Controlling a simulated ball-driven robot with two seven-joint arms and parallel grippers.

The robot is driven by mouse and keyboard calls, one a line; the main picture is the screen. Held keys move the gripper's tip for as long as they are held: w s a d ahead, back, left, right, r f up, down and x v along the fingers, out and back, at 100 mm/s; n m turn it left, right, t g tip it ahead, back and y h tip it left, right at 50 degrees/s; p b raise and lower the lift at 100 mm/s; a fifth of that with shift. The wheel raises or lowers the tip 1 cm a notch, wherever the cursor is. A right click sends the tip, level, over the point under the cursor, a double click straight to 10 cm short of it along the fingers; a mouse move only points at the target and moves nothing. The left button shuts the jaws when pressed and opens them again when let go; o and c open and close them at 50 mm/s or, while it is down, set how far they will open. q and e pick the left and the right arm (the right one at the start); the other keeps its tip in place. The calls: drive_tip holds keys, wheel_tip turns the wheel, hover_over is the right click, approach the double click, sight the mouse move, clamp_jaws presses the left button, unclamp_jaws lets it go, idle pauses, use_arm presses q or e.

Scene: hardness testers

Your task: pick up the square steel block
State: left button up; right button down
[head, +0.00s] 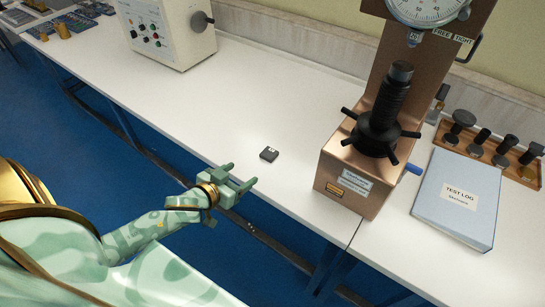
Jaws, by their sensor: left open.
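The square steel block (269,154) is a small dark square piece with a light mark on top. It lies flat on the white bench (250,95) near its front edge, left of the copper-coloured hardness tester. My left gripper (243,178) is open and empty, at the bench's front edge. Its fingers point toward the right, a little in front of and to the left of the block, apart from it. My right gripper is not in view.
A copper-coloured hardness tester (345,180) stands right of the block. A blue test log binder (458,197) and a wooden rack (490,150) of dark parts lie farther right. A cream control box (160,30) stands at the back left. The bench around the block is clear.

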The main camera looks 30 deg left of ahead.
use_arm(q)
drive_tip(key=b, duration=0.2)
approach(269, 152)
drive_tip(key=shift+w+d+f, duration=0.2)
drive_tip(key=shift+w+f, duration=0.05)
drive_tip(key=shift+f, duration=0.2)
drive_tip(key=shift+w+d+f, duration=0.2)
drive_tip(key=shift+w+f, duration=0.05)
drive_tip(key=shift+f, duration=0.2)
drive_tip(key=x, duration=0.2)
drive_tip(key=b+x, duration=0.1)
drive_tip(key=x, duration=0.1)
drive_tip(key=r+b+x, duration=0.1)
drive_tip(key=x, duration=0.1)
drive_tip(key=shift+w+a, duration=0.15)
drive_tip(key=shift+a, duration=0.1)
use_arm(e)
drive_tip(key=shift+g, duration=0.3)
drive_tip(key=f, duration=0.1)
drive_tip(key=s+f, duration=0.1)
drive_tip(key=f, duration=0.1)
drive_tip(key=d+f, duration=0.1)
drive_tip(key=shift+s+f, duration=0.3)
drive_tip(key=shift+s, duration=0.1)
use_arm(q)
drive_tip(key=shift+c, duration=0.4)
drive_tip(key=c, duration=1.2)
drive_tip(key=shift+c, duration=0.2)
